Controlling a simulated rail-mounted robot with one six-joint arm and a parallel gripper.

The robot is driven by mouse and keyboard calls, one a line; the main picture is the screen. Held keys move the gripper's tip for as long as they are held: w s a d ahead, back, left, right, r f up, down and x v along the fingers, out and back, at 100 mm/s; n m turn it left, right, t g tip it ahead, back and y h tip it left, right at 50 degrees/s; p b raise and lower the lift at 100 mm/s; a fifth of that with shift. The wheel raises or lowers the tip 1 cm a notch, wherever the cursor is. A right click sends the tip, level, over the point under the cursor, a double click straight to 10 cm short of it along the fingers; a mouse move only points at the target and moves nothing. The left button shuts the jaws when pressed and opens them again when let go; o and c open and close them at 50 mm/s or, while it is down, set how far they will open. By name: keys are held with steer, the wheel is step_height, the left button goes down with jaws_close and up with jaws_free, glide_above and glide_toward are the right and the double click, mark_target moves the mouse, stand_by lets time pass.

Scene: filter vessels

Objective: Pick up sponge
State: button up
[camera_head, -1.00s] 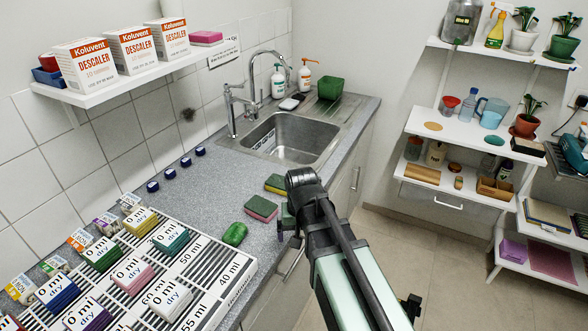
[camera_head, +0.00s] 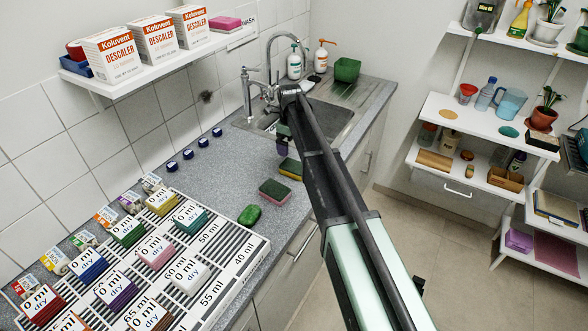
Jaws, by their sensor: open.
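Several sponges are in view. A pink-and-green sponge (camera_head: 275,191) lies on the grey counter, with a yellow-and-green sponge (camera_head: 290,169) behind it, partly beside my arm. A rounded green sponge (camera_head: 249,215) lies nearer, by the striped board. More coloured sponges, such as a teal one (camera_head: 189,215), sit on that board with "0 ml dry" labels. A pink sponge (camera_head: 225,23) lies on the wall shelf. My gripper (camera_head: 283,148) hangs at the near side of the sink, above the counter and beyond the loose sponges. It is open, small in view, and appears empty.
The sink (camera_head: 335,122) with its tall tap (camera_head: 270,60) is behind my gripper. Descaler boxes (camera_head: 150,38) stand on the wall shelf (camera_head: 120,88). The striped board (camera_head: 235,262) fills the near counter. White shelves (camera_head: 470,140) stand at right.

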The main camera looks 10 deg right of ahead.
mark_target(292, 165)
step_height(292, 165, down, 6)
steer(key=b, duration=0.5)
steer(key=shift+r, duration=0.15)
steer(key=f+b, duration=0.1)
steer(key=b, duration=0.1)
steer(key=f+b, duration=0.1)
steer(key=f, duration=0.1)
steer(key=f+b, duration=0.2)
steer(key=shift+d+f+b, duration=0.2)
steer(key=shift+d+b, duration=0.05)
steer(key=shift+b, duration=0.05)
steer(key=shift+r, duration=0.2)
steer(key=c, duration=1)
step_height(292, 165, up, 20)
steer(key=p, duration=2)
steer(key=shift+p, duration=0.3)
